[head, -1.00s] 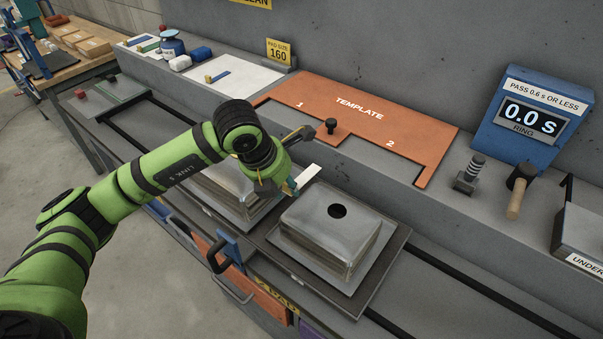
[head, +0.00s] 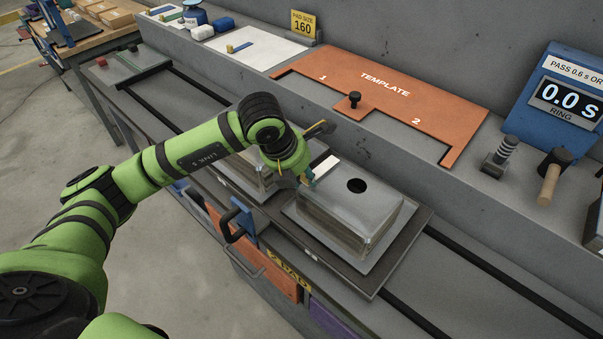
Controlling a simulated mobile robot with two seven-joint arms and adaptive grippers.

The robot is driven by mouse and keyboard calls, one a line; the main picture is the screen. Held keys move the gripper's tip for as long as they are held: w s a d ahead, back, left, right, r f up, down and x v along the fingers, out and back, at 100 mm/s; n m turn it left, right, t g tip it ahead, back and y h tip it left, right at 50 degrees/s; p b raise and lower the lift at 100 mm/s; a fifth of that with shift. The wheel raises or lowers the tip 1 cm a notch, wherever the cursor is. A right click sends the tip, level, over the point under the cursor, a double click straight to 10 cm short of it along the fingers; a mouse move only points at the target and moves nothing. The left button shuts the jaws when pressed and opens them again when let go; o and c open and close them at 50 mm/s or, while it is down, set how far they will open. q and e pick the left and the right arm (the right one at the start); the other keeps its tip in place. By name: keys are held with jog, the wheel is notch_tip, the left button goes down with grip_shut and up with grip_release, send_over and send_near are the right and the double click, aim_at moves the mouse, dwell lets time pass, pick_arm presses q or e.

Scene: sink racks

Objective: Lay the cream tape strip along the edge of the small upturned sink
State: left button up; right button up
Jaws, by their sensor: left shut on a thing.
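Two upturned steel sinks sit on the bench rails. The right one (head: 365,207) has a black drain hole and shows in full. The left one (head: 240,172) is mostly hidden behind my left arm, so I cannot tell which is smaller from its outline. My left gripper (head: 308,179) is shut on the cream tape strip (head: 326,166). The strip points up and right from the fingertips, by the left edge of the right sink's raised body. I cannot tell whether it touches the metal. My right gripper is not in view.
An orange template (head: 390,98) with a black knob (head: 354,100) lies on the ledge behind the sinks. A blue ring timer (head: 558,105) reading 0.0 s and a wooden-handled tool (head: 552,176) stand at the right. A white sheet (head: 250,47) lies at the back left.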

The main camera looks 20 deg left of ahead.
pick_arm(q)
jog(key=shift+s+f+b, duration=0.1)
jog(key=shift+b, duration=0.3)
dwell(0.9)
jog(key=o, duration=1)
jog(key=shift+f, duration=0.1)
jog(key=shift+a, duration=0.1)
jog(key=o, duration=0.6)
notch_tip(320, 180, up, 7)
jog(key=p, duration=0.3)
jog(key=shift+p, duration=0.35)
dwell(0.5)
